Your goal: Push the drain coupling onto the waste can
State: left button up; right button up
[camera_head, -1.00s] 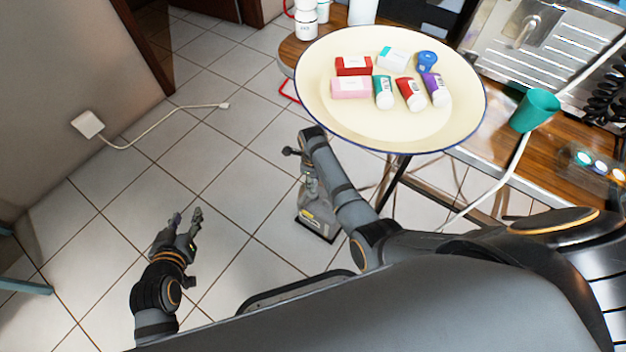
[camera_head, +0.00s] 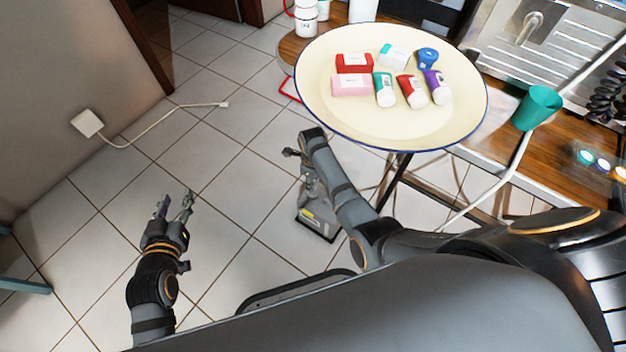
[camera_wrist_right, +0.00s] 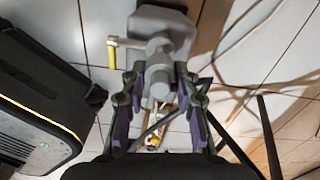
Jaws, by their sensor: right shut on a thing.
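The grey object on the floor under my right arm, with a dark-edged base and a yellow label, appears to be the waste can (camera_head: 317,222); my arm partly covers it. In the right wrist view, a pale grey rounded body (camera_wrist_right: 165,22) with a yellow-ended side bar lies just beyond my right gripper (camera_wrist_right: 160,80). That gripper is shut on a grey cylindrical piece (camera_wrist_right: 158,88), apparently the drain coupling. Whether the piece touches the can is unclear. In the head view my right gripper is mostly hidden. My left gripper (camera_head: 175,205) is open and empty above the floor.
A round cream tray (camera_head: 350,115) with several boxes and tubes stands beyond my right arm, its thin legs below. A wooden counter (camera_head: 480,155) holds a teal cup (camera_head: 537,107). A white cable (camera_head: 165,118) crosses the floor. Tiles around my left gripper are clear.

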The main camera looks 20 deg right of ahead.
dwell(0.5)
jog(key=shift+f, duration=0.15)
jog(key=shift+f+b, duration=0.5)
jog(key=shift+f, duration=0.65)
jog(key=shift+f+b, duration=0.35)
jog(key=shift+f, duration=0.45)
dwell(0.5)
jog(key=o, duration=1.1)
jog(key=shift+r, duration=0.1)
